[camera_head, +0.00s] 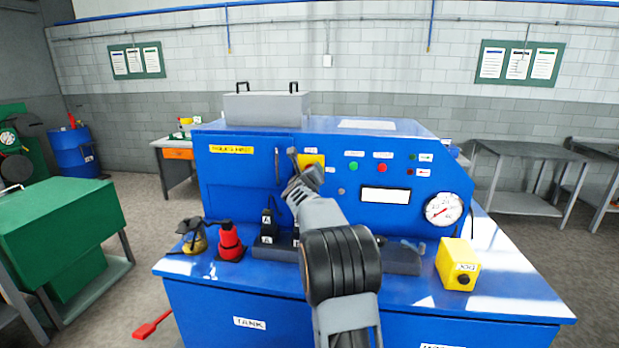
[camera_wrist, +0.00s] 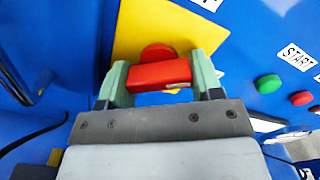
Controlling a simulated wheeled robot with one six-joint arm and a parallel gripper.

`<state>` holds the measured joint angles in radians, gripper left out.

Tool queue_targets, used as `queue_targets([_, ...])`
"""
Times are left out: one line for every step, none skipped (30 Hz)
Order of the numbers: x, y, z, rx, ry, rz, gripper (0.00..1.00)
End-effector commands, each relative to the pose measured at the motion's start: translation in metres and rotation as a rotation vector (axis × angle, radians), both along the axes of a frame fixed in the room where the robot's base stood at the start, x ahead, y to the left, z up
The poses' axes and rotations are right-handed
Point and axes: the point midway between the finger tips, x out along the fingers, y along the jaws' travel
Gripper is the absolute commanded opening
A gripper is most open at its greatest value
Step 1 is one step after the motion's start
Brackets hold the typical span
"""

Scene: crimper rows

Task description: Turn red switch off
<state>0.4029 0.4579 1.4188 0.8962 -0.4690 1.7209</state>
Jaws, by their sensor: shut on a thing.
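The red switch (camera_wrist: 160,74) is a rotary handle with a round hub, mounted on a yellow plate (camera_wrist: 150,35) on the blue panel. In the wrist view my gripper (camera_wrist: 161,77) has its green fingers on both ends of the handle, shut on it. The handle runs nearly level across that picture, tilted a little. In the head view my gripper (camera_head: 303,168) is at the yellow plate (camera_head: 314,159), and my arm and fingers cover most of the switch.
A green button (camera_wrist: 268,83) and a red button (camera_wrist: 301,98) are right of the switch. The blue machine (camera_head: 240,170) also carries a gauge (camera_head: 443,210). A red bottle (camera_head: 230,242), black blocks and a yellow box (camera_head: 458,264) stand on its ledge, below my gripper.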

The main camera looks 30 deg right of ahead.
Motion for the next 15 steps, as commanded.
queue_targets([-0.0001,-0.0001,-0.0006,-0.032,0.03,0.0,0.36])
queue_targets([-0.0002,-0.0002,-0.0004,-0.053,0.05,0.0,0.36])
queue_targets([-0.0002,-0.0002,-0.0001,-0.08,0.077,0.001,0.36])
queue_targets([-0.0003,-0.0003,0.0001,-0.101,0.097,0.001,0.36])
queue_targets([-0.0003,-0.0003,0.0002,-0.122,0.117,0.001,0.36])
queue_targets([-0.0004,-0.0004,0.0004,-0.148,0.143,0.001,0.36])
queue_targets([-0.0005,-0.0005,0.0006,-0.169,0.163,0.001,0.36])
queue_targets([-0.0005,-0.0005,0.0007,-0.19,0.183,0.001,0.36])
queue_targets([-0.0005,-0.0006,0.001,-0.217,0.209,0.001,0.36])
queue_targets([-0.0006,-0.0006,0.0012,-0.237,0.229,0.0,0.36])
queue_targets([-0.0006,-0.0007,0.0013,-0.258,0.249,0.0,0.36])
queue_targets([-0.0007,-0.0007,0.0015,-0.286,0.276,0.0,0.36])
queue_targets([-0.0008,-0.0008,0.0017,-0.306,0.295,0.0,0.36])
queue_targets([-0.0007,-0.0009,0.0018,-0.327,0.315,0.0,0.36])
queue_targets([-0.0008,-0.001,0.002,-0.354,0.341,0.0,0.36])
